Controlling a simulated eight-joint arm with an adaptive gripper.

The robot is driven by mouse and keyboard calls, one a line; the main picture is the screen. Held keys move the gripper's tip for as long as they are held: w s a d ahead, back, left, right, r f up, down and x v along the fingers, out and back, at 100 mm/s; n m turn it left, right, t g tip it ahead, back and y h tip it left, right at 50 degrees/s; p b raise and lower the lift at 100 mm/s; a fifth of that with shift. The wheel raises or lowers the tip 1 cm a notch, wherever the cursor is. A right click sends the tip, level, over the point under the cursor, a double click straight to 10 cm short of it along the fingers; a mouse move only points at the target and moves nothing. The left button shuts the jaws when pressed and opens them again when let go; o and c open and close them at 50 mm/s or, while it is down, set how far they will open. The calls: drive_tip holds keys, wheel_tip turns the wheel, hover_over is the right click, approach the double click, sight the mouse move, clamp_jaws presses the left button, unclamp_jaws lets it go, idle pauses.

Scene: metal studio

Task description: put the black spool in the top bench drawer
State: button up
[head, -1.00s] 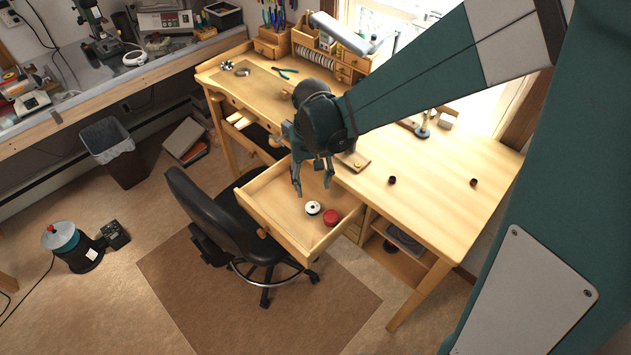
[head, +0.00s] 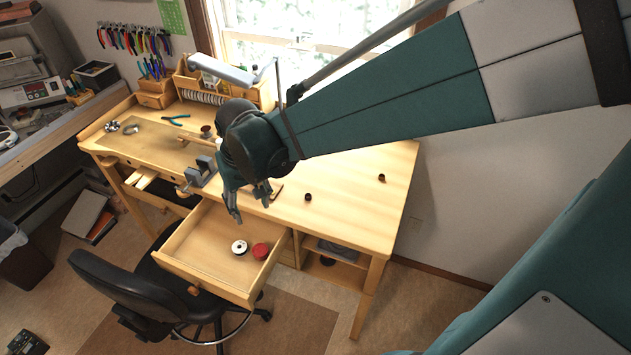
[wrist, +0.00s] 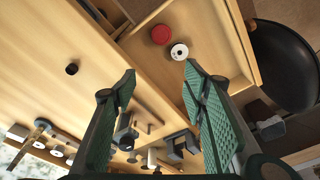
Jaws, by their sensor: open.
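The top bench drawer (head: 195,247) is pulled out under the bench's front edge. Two small dark round pieces (head: 308,197) and (head: 381,177) stand on the bench top; I cannot tell which piece is the black spool. My gripper (head: 251,209) is open and empty above the drawer's rear part, apart from the spools. Its spread fingers show in the wrist view (wrist: 160,72).
The bench top (head: 345,190) is mostly clear on the right. A clamp (head: 200,172) sits at the bench's front edge, left of my gripper. A black chair (head: 125,290) stands close to the drawer's front. A desk lamp and wooden organiser (head: 185,82) stand at the back.

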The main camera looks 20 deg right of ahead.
drive_tip(key=s+d+r+t, duration=0.2)
drive_tip(key=s+d+r, duration=0.3)
drive_tip(key=s+d, duration=0.2)
drive_tip(key=s+d+r+m+t, duration=0.1)
drive_tip(key=s+d+r+t, duration=0.2)
drive_tip(key=s+d+r, duration=0.3)
drive_tip(key=shift+s+d, duration=0.6)
drive_tip(key=shift+d, duration=0.65)
idle(0.7)
